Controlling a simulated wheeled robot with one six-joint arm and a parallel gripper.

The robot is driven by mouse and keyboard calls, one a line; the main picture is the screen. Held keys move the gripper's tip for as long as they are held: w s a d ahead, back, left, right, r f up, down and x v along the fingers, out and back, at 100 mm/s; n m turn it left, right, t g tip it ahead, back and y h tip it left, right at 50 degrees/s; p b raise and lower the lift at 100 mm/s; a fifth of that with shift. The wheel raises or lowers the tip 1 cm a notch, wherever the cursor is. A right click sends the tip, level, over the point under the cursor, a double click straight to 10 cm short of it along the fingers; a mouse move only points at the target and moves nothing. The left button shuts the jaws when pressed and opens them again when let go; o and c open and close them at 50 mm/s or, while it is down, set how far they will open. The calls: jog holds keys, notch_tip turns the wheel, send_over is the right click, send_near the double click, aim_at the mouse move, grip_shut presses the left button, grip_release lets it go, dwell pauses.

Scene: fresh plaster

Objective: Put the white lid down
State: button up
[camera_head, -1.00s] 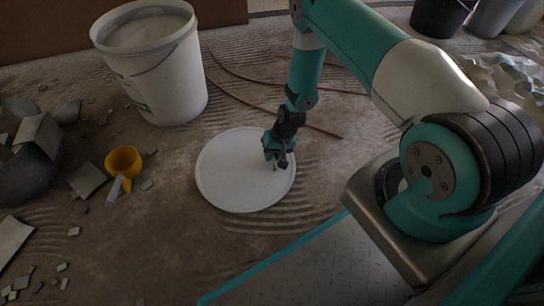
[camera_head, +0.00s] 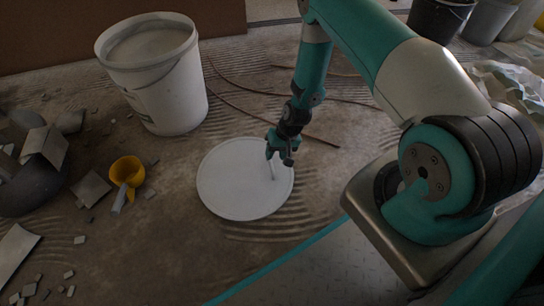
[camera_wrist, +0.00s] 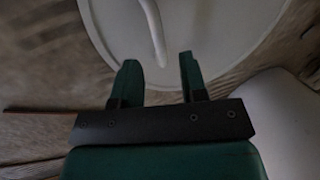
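The white lid (camera_head: 235,190) is a round disc lying flat on the floor in the head view, in front of the white bucket. A thin pale handle (camera_head: 273,172) stands up from it. My gripper (camera_head: 278,157) is over the lid's far right edge, close to the handle. In the wrist view the lid (camera_wrist: 205,35) fills the upper middle, and its curved handle (camera_wrist: 156,35) points down towards the gap between my fingertips. My gripper (camera_wrist: 157,68) is open there, with a wide gap and neither finger touching the handle.
The open white bucket (camera_head: 160,90) stands behind the lid to the left. A yellow scoop (camera_head: 127,172) and broken tile pieces (camera_head: 90,188) lie on the left. Thin rods (camera_head: 245,110) lie behind the lid. Dark and grey buckets (camera_head: 438,18) stand at the back right.

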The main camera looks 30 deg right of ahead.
notch_tip(320, 180, up, 19)
jog(key=w+a+n+p, duration=0.2)
jog(key=a, duration=0.1)
jog(key=s+a+r+n, duration=0.2)
jog(key=a+r, duration=0.2)
jog(key=r, duration=0.4)
jog(key=s+a+r+n, duration=0.1)
jog(key=s+a+r, duration=0.15)
jog(key=r, duration=0.45)
jog(key=s+a+r+n, duration=0.2)
jog(key=s+r, duration=0.5)
jog(key=s, duration=0.2)
jog(key=s+a+r+n+g, duration=0.1)
jog(key=s+a+r+n, duration=0.2)
jog(key=s+r, duration=0.5)
jog(key=shift+s+a+r+n+y, duration=0.15)
jog(key=shift+s+a+n+y, duration=0.15)
jog(key=shift+s, duration=0.65)
notch_tip(320, 180, up, 50)
jog(key=p, duration=5)
